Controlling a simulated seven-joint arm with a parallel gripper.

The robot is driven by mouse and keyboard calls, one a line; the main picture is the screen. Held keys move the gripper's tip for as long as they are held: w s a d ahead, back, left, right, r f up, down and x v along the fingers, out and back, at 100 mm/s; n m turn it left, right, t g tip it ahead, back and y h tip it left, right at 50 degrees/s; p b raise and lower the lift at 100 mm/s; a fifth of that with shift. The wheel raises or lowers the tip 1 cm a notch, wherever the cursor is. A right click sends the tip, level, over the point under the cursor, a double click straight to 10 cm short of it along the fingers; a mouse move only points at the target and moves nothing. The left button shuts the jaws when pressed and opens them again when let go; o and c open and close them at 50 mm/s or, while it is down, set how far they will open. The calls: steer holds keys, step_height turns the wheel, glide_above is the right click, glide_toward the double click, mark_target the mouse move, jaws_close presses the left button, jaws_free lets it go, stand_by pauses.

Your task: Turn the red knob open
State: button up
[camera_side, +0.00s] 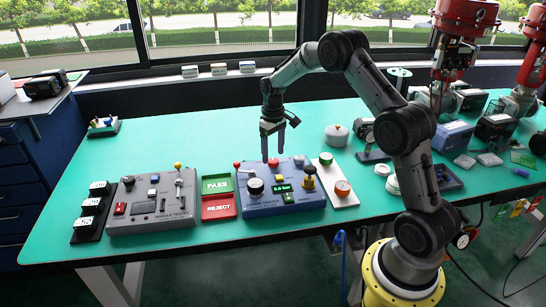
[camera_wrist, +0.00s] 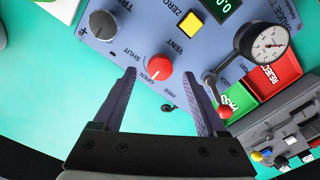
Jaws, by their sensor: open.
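The red knob (camera_wrist: 159,68) shows in the wrist view on a blue-grey panel, with OPEN and SHUT printed to its left. It also shows small in the side view (camera_side: 273,162), near the back edge of the blue-grey unit (camera_side: 262,208). My gripper (camera_wrist: 163,80) is open and empty, pointing down, with one dark finger on each side of the knob as seen in the wrist view. In the side view my gripper (camera_side: 273,153) is above the unit's back edge. I see no contact; the remaining height is hard to tell.
A red-tipped lever (camera_wrist: 225,112) stands close to the right finger. A yellow button (camera_wrist: 190,24), a gauge (camera_wrist: 268,44) and a grey dial (camera_wrist: 103,25) sit on the same panel. PASS (camera_side: 216,184) and REJECT (camera_side: 218,207) trays lie left of the unit.

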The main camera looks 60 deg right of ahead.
step_height(320, 180, up, 11)
steer(key=shift+r, duration=0.2)
stand_by(0.3)
step_height(320, 180, up, 10)
steer(key=n+t, duration=0.1)
steer(key=t, duration=0.1)
glide_above(271, 161)
steer(key=s+a, duration=0.1)
steer(key=a, duration=0.4)
steer(key=s+a+r+n+t, duration=0.1)
steer(key=s+a+r+t, duration=0.1)
steer(key=s+a+r, duration=0.8)
steer(key=s+a+f+t, duration=0.1)
steer(key=s+a+f, duration=0.15)
steer(key=s, duration=0.85)
steer(key=s+a+f, duration=0.2)
steer(key=s+f, duration=0.6)
steer(key=s, duration=0.1)
steer(key=shift+t, duration=0.3)
